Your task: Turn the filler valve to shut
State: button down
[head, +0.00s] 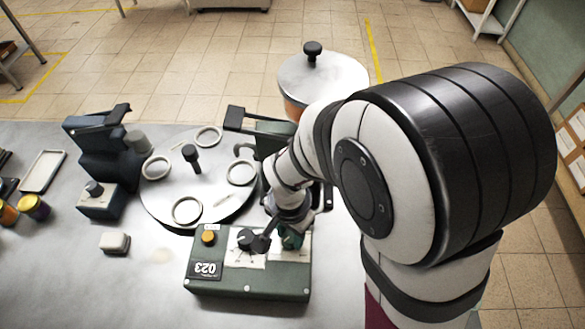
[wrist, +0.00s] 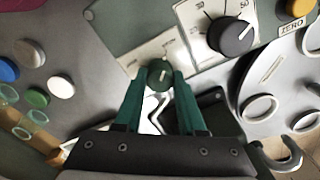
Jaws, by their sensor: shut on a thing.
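A small dark green knob, which I take for the filler valve (wrist: 159,73), sits on a white label plate of the control box (head: 250,291). In the wrist view my gripper (wrist: 159,80) has its two green fingers closed on either side of this knob. A short pale mark shows on the knob's top; the label lettering is too small to read. In the head view the knob is mostly hidden by my gripper (head: 289,236), which is low over the right part of the box.
A larger black dial (head: 247,238) and a yellow button (head: 208,238) are left of the knob. A round turntable (head: 205,212) with several rings stands behind the box. A lidded hopper (head: 320,75) is farther back. A small white-topped block (head: 115,242) lies left.

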jog(key=n, duration=0.4)
jog(key=shift+n, duration=0.4)
jog(key=n, duration=0.4)
jog(key=shift+n, duration=0.3)
jog(key=n, duration=0.4)
jog(key=shift+n, duration=2.1)
jog(key=c, duration=0.5)
grip_release()
